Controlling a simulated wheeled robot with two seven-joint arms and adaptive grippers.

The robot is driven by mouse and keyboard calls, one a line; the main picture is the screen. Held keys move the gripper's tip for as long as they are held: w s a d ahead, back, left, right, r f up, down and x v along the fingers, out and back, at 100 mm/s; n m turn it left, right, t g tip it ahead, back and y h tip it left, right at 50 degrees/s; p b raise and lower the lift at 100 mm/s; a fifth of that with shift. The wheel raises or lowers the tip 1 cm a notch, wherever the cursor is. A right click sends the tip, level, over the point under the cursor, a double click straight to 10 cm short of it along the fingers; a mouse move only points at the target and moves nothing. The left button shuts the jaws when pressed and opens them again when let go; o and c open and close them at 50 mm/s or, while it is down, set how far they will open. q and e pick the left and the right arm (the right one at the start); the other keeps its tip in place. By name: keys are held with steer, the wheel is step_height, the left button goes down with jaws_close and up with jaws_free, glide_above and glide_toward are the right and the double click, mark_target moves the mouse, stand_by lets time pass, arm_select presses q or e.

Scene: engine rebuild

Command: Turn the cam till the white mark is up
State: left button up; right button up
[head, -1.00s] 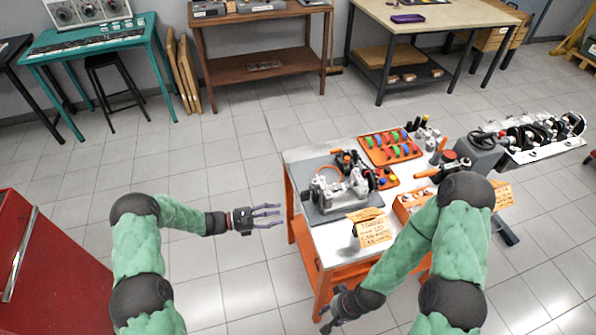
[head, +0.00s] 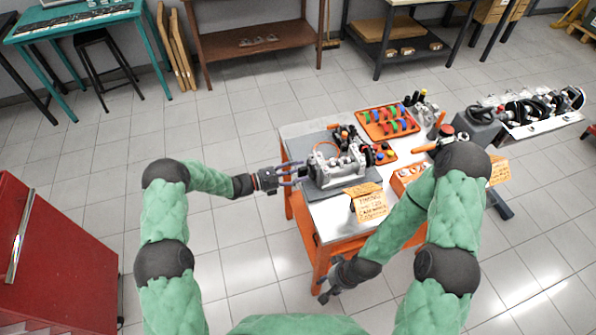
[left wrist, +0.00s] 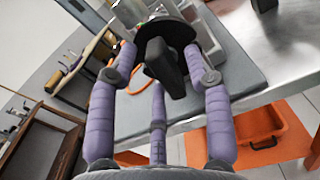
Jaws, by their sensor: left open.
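A grey metal engine fixture (head: 338,168) stands on a dark mat at the left end of the workbench. In the left wrist view, a black disc with a thick black bar across it, which looks like the cam end (left wrist: 162,62), faces my left gripper (left wrist: 165,55). The gripper's purple fingers are open, spread on both sides of it and below; I cannot tell whether they touch. I see no white mark. In the head view, my left gripper (head: 303,174) is at the fixture's left side. My right gripper (head: 322,292) hangs low by the bench's front; its finger state is unclear.
An orange tray (head: 388,122) with coloured parts lies behind the fixture. An orange note card (head: 367,202) stands at the bench's front edge. An engine block with a crankshaft (head: 540,112) is to the right. A red cabinet (head: 60,255) is at left; the floor between is clear.

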arm_select(q)
steer(key=shift+d, duration=0.1)
jaws_close()
steer(key=shift+n, duration=0.3)
steer(key=n+b, duration=0.1)
steer(key=n, duration=0.3)
steer(key=shift+w+f, duration=0.1)
steer(key=shift+w, duration=0.05)
steer(key=n, duration=0.5)
steer(key=shift+f, duration=0.15)
steer(key=n, duration=0.5)
steer(key=shift+f, duration=0.15)
steer(key=n, duration=0.5)
steer(key=shift+f, duration=0.15)
